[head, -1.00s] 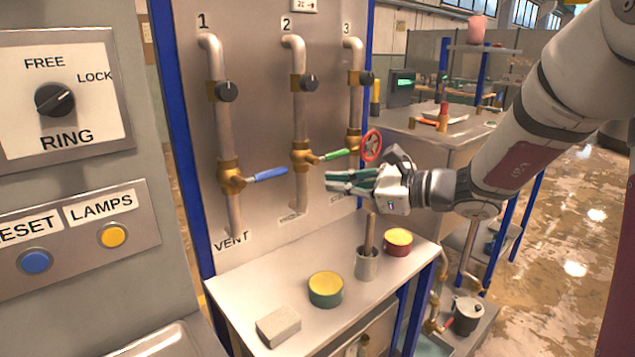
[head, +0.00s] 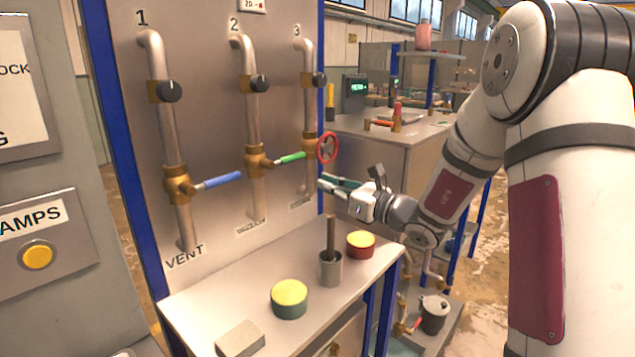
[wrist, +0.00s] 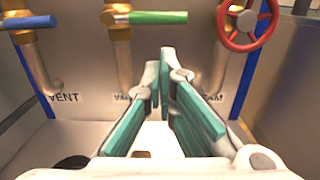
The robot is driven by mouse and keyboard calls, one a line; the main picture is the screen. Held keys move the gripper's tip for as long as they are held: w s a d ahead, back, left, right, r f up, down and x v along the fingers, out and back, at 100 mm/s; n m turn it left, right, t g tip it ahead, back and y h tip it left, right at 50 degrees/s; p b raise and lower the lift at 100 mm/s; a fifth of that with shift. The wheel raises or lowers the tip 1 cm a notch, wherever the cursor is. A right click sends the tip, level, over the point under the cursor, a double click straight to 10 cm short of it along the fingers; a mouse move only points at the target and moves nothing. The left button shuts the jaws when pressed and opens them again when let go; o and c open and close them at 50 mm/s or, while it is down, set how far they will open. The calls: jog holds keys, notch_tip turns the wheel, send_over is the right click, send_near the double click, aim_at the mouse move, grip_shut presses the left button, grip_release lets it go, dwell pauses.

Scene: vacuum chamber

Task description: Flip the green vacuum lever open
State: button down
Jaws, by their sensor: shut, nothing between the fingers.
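The green lever (head: 291,158) sticks out from the brass valve (head: 258,161) on pipe 2, roughly horizontal and rising slightly to the right. In the wrist view the lever (wrist: 158,17) lies across the top, beyond my fingers and apart from them. My gripper (head: 325,184) is shut and empty, right of the lever and a little lower in the head view. Its teal-padded fingers (wrist: 166,65) point toward the panel below the lever. Nothing hides the lever.
A blue lever (head: 218,180) on pipe 1 and a red handwheel (head: 328,147) on pipe 3 flank the green lever. Below, a bench holds a grey cup with a rod (head: 331,268), a green tin (head: 289,298), a red tin (head: 360,245) and a pale block (head: 240,339).

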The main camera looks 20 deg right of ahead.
aim_at(297, 155)
jog(key=x, duration=0.8)
jog(key=shift+w+a, duration=0.25)
jog(key=shift+w, duration=0.1)
jog(key=shift+w+d+r+n+b, duration=0.15)
jog(key=shift+r+n+b, duration=0.35)
jog(key=shift+n+b, duration=0.3)
jog(key=r+n+b, duration=0.1)
jog(key=n+b, duration=0.1)
jog(key=r+n+b, duration=0.2)
jog(key=n+b, duration=0.1)
jog(key=shift+w+d+r+y, duration=0.1)
jog(key=shift+w+d+y, duration=0.1)
jog(key=shift+y, duration=0.1)
jog(key=s+a+r+n+b, duration=0.1)
jog(key=a+r+n+b, duration=0.1)
jog(key=n+b, duration=0.4)
jog(key=s+a+r+n+g+b, duration=0.1)
jog(key=r+n+b, duration=0.3)
jog(key=b, duration=0.5)
jog(key=a+n, duration=0.1)
jog(key=n, duration=0.1)
jog(key=shift+s+r+n+b, duration=0.3)
jog(key=shift+r+b, duration=0.1)
jog(key=shift+a, duration=0.1)
